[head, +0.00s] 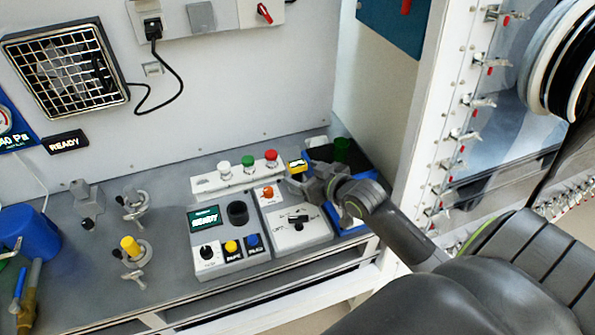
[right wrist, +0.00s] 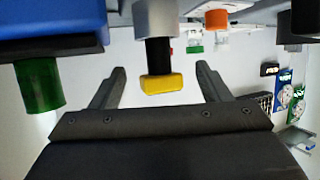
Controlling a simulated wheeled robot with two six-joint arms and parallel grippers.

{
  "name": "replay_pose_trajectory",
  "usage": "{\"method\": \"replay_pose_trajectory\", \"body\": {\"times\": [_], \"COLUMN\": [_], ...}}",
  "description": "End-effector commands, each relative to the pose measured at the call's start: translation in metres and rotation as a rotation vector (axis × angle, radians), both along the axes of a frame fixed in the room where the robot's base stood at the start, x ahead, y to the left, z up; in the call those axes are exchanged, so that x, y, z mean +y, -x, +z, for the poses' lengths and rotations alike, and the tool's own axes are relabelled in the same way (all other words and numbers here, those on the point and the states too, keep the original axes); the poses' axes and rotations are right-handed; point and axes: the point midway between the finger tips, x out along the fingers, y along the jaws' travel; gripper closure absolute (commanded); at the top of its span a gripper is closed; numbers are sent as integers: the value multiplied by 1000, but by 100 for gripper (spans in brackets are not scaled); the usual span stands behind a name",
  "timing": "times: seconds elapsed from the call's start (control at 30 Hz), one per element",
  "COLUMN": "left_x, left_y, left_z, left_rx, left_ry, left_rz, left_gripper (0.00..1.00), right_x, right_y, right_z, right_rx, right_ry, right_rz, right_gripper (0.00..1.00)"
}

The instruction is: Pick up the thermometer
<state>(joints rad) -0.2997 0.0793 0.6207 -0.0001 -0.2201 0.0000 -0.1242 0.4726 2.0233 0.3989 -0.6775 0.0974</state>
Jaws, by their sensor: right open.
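What looks like the thermometer is a small yellow head with a dark face (head: 297,166), beside my right gripper in the head view. In the right wrist view the yellow head (right wrist: 161,83) is on a black stem with a grey part behind it. My right gripper (right wrist: 160,70) is open, with one finger on each side of the yellow head and a gap to both. In the head view the right gripper (head: 306,184) partly hides what is below the head. My left gripper is not in view.
A button strip (head: 225,181) with white, green and red buttons lies behind. A control box (head: 223,255) and a grey panel (head: 300,240) stand in front. A green cylinder (head: 342,149) is at the right, near the wall. Valves and a blue container (head: 28,236) fill the left.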

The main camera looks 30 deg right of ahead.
Motion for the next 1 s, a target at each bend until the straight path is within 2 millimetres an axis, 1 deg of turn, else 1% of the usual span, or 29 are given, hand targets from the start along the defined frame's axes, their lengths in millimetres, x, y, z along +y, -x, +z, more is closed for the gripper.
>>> {"method": "replay_pose_trajectory", "body": {"times": [0.07,0.23,0.37,0.57,0.67,0.93,0.97,1.0], "left_x": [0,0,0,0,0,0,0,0], "left_y": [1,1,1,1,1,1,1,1], "left_z": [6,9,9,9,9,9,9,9], "left_rx": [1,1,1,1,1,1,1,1], "left_ry": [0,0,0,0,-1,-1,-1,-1], "left_rz": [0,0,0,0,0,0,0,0], "left_gripper": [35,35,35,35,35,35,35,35], "right_x": [1,3,3,3,3,3,3,3], "right_y": [-10,-27,-31,-31,-31,-31,-31,-31], "right_z": [-2,-11,-13,-14,-14,-14,-14,-13], "right_rx": [1,0,1,0,0,0,0,0], "right_ry": [-4,-1,0,1,1,1,1,1], "right_rz": [-2,0,0,-1,-1,-1,-1,-1], "right_gripper": [30,30,30,30,42,77,80,80]}}
